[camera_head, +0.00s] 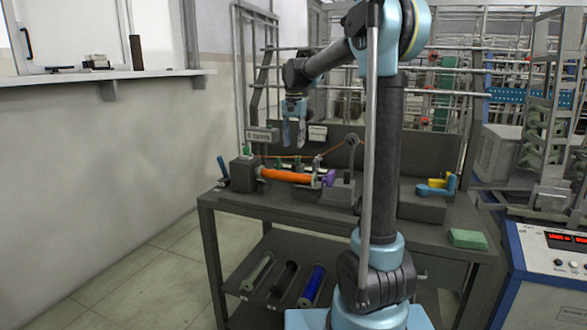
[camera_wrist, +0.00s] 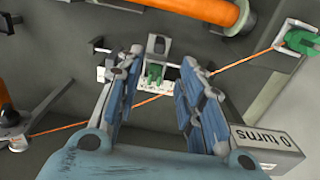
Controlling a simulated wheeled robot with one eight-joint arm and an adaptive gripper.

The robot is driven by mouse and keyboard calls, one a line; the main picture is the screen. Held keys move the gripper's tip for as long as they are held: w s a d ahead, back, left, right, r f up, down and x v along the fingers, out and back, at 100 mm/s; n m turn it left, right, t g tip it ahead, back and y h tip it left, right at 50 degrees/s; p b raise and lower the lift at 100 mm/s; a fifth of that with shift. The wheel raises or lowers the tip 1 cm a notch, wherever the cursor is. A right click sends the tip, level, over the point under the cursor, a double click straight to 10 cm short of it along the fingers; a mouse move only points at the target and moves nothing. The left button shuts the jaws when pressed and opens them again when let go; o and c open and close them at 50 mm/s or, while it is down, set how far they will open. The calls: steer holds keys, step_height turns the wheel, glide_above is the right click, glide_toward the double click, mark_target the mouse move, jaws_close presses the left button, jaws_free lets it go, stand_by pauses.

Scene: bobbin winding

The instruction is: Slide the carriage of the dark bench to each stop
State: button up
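The dark bench (camera_head: 345,208) carries a winding machine with an orange-wound bobbin (camera_head: 288,175). In the wrist view, a small green piece (camera_wrist: 154,74), apparently the carriage, sits at a white marked strip (camera_wrist: 157,88) beside the bobbin (camera_wrist: 200,14). My gripper (camera_head: 293,143) hangs above the machine in the head view. In the wrist view my gripper (camera_wrist: 160,62) is open. Its fingers appear on either side of the green piece, with nothing visibly held. An orange strand (camera_wrist: 150,99) runs diagonally behind the fingers. Contact and height cannot be told.
A sign reading "0 turns" (camera_wrist: 265,142) is near the right finger; it also stands at the machine's left back (camera_head: 262,135). A purple knob (camera_head: 329,178) is at the bobbin's right end. A green block (camera_head: 467,239) lies at the bench's right. Spools (camera_head: 312,287) lie on the lower shelf.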

mark_target(294, 164)
step_height(294, 164, down, 11)
steer(key=shift+r, duration=0.1)
stand_by(0.3)
steer(key=shift+c, duration=0.2)
jaws_close()
